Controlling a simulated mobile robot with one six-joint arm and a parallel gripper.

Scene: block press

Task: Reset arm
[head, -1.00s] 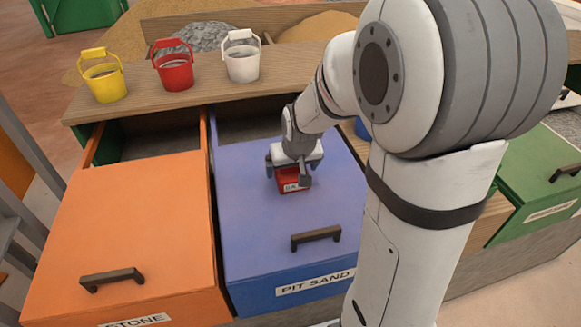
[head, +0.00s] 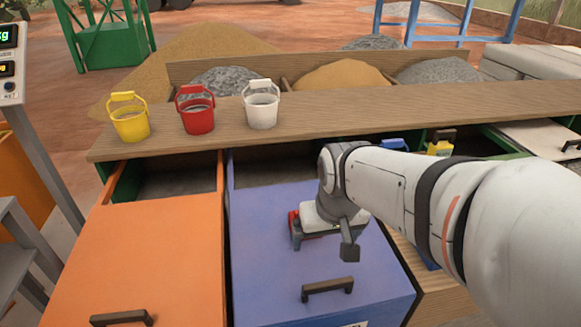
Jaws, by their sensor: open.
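My gripper (head: 322,238) is low over the blue drawer front (head: 270,265), in the middle of the head view, with its jaws open. My arm reaches in from the right edge. A small red object (head: 293,226) shows at the left side of the gripper, on or just above the blue surface. Most of it is hidden behind the gripper, so I cannot tell whether it touches the fingers.
Yellow (head: 130,125), red (head: 198,118) and white (head: 262,112) buckets stand on the wooden shelf (head: 350,121). An orange drawer (head: 150,250) stands open at left. A yellow item (head: 439,148) sits behind my arm. Heaps of gravel and sand lie behind.

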